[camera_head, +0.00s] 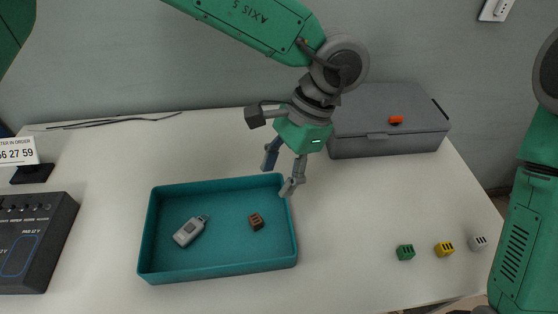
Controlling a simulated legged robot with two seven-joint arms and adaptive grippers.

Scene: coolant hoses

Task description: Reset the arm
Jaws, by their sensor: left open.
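My left arm comes in from the top, and its left gripper (281,174) hangs over the back right corner of the teal tray (218,270). Its two fingers are apart, with nothing visible between them. In the tray lie a grey key-fob-like device (188,232) and a small brown cube (256,221), both apart from the gripper. My right arm shows at the right edge, but its gripper is out of view.
A grey case (388,143) with a red-orange piece (396,119) on it stands at the back right. A dark control box (32,243) and number sign (18,151) stand left. Thin black cables (110,121) lie at the back.

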